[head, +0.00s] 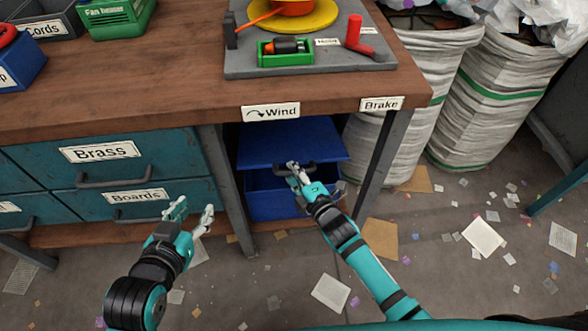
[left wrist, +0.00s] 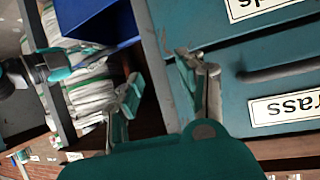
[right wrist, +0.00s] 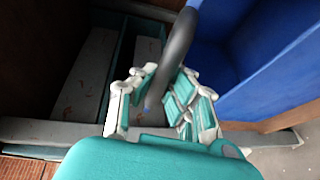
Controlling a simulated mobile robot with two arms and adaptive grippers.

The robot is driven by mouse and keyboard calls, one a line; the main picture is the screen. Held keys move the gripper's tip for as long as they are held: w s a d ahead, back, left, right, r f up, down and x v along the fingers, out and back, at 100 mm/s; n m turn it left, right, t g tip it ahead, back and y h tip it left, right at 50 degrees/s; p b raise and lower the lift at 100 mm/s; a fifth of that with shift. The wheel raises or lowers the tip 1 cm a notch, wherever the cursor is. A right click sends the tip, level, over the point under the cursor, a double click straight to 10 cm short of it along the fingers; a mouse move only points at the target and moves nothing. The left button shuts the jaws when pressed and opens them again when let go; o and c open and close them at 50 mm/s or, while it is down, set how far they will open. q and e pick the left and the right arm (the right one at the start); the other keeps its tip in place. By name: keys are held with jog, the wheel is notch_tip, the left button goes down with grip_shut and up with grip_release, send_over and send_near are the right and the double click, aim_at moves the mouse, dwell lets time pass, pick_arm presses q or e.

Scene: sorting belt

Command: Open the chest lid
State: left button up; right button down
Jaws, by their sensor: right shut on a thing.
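A dark handle (head: 311,167) is at the lid's front edge. My right gripper (head: 297,172) is shut on this handle, which shows as a dark curved bar in the right wrist view (right wrist: 177,50). My left gripper (head: 191,211) is open and empty in front of the Boards drawer; its spread fingers show in the left wrist view (left wrist: 168,85).
Teal drawers labelled Brass (head: 100,152) and Boards (head: 137,196) are left of the chest. A bench leg (head: 382,160) stands right of it, with white sacks (head: 405,100) beyond. The bench top (head: 130,85) overhangs the chest. Paper scraps (head: 331,291) litter the floor.

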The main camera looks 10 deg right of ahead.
jog(key=shift+w+r+p, duration=0.2)
jog(key=shift+r+p, duration=0.45)
jog(key=shift+r, duration=0.25)
pick_arm(q)
jog(key=s+a+f+g+y+p, duration=0.1)
jog(key=s+a+f+g+p, duration=0.15)
jog(key=s+g, duration=0.35)
jog(key=s+a+f+g+y+p, duration=0.1)
jog(key=s+a+f+g, duration=0.15)
jog(key=s, duration=0.45)
jog(key=s+f+g+p, duration=0.1)
jog(key=s+f+p, duration=0.1)
jog(key=f, duration=1)
jog(key=s+f+g+p, duration=0.1)
jog(key=f+p, duration=0.4)
jog(key=f, duration=0.7)
jog(key=shift+s, duration=0.6)
pick_arm(e)
jog(key=w+r+g, duration=0.1)
jog(key=w+r, duration=0.3)
jog(key=r, duration=0.4)
jog(key=shift+w+m, duration=0.3)
jog(key=shift+w, duration=0.1)
